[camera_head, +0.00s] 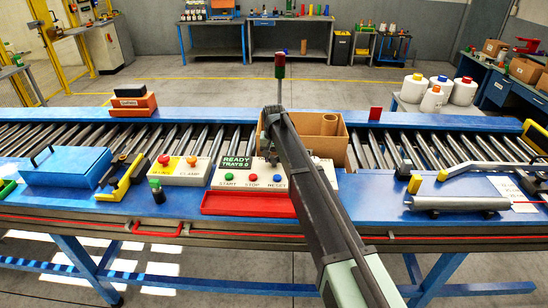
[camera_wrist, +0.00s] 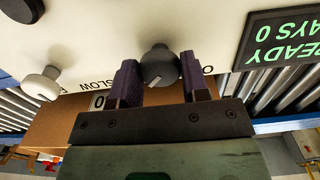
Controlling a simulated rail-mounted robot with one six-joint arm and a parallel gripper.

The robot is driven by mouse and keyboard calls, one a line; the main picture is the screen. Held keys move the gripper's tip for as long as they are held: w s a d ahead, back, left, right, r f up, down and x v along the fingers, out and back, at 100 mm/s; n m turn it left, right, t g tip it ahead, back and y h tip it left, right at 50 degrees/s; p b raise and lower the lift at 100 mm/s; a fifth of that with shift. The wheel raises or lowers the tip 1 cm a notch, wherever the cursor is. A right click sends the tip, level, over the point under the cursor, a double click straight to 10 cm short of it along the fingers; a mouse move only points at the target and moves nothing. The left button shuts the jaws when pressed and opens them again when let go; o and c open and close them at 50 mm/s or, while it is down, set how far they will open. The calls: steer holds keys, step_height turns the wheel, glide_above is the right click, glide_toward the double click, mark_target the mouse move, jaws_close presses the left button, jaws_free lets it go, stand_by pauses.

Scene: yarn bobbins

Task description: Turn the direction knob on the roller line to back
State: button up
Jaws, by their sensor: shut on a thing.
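In the wrist view a dark grey round knob (camera_wrist: 159,65) stands out from the pale control panel (camera_wrist: 110,25). My gripper (camera_wrist: 157,82) has its two dark fingers on either side of this knob and is shut on it. A pale line shows on the knob's near side. The fingers hide most of the lettering beside it, so I cannot read its setting. A second, light grey knob (camera_wrist: 42,84) sits to the left by the word SLOW. In the head view the panel with START, STOP and RESET buttons (camera_head: 250,180) is partly covered by my arm, which hides the knob.
The READY TRAYS 0 display (camera_head: 237,162) stands on the panel. A red tray (camera_head: 249,204) lies in front of it. A cardboard box (camera_head: 338,151) with a tube stands on the rollers behind. Another button box (camera_head: 182,171) is to the left.

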mark_target(274, 158)
steer(key=o, duration=0.9)
step_height(274, 158, up, 11)
steer(key=p, duration=1.1)
steer(key=shift+f, duration=0.1)
